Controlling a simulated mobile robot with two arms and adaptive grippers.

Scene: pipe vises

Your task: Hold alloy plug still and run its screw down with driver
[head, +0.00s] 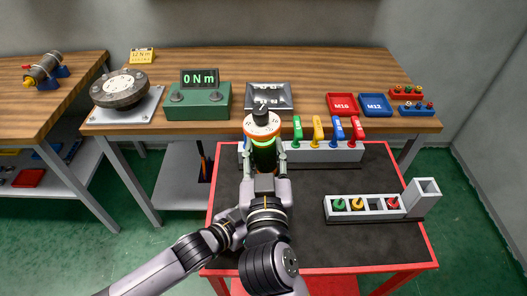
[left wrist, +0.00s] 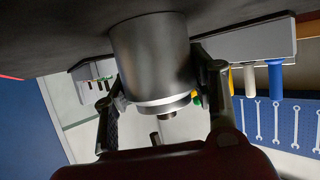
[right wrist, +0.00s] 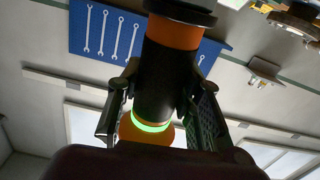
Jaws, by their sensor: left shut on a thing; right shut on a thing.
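The alloy plug (left wrist: 155,55) is a grey metal cylinder with a paler band and a small stub (left wrist: 168,115), likely its screw. My left gripper (left wrist: 157,95) is shut on it, a finger on either side. The plug is hidden in the head view. The driver (head: 262,126) is orange and black with a glowing green ring and stands about upright. My right gripper (head: 264,157) is shut around its black body (right wrist: 156,85), which also shows in the right wrist view. I cannot tell whether the driver's tip touches the screw.
A rack (head: 345,154) with coloured handles stands behind the driver on the dark mat (head: 300,220). A grey holder (head: 372,215) with coloured pieces is at right. On the wooden bench, a green torque meter (head: 198,108) reads 0 Nm. The mat's front right is clear.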

